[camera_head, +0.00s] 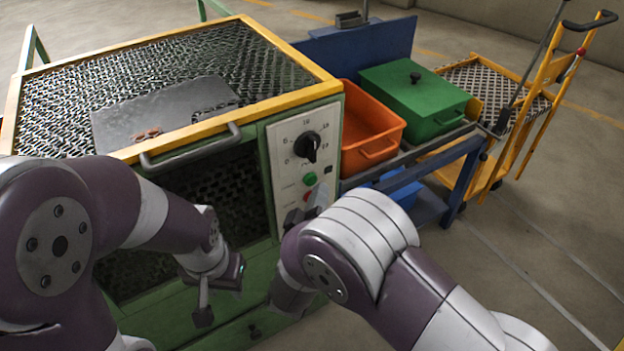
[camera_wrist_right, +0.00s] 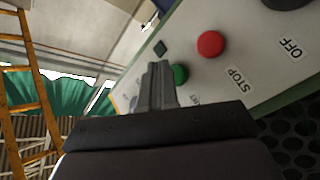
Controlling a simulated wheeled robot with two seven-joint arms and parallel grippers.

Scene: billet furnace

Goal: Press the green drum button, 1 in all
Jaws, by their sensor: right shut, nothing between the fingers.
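The green button (camera_head: 310,179) is a round cap on the pale control panel of the green-framed furnace. In the right wrist view the green button (camera_wrist_right: 181,74) shows just right of my right gripper's fingertips (camera_wrist_right: 158,68). The fingers are shut and empty, and partly overlap the button's left edge; I cannot tell whether they touch it. In the head view my right gripper is largely hidden by my arm in front of the panel. My left gripper (camera_head: 218,290) hangs in front of the furnace's lower front, away from the button; its finger opening is unclear.
A red button (camera_wrist_right: 211,44) beside a STOP label sits close to the green one. A black dial (camera_head: 307,147) is above. A furnace handle (camera_head: 190,149) juts out at left. An orange bin (camera_head: 372,128) and a green lidded box (camera_head: 414,103) stand at right.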

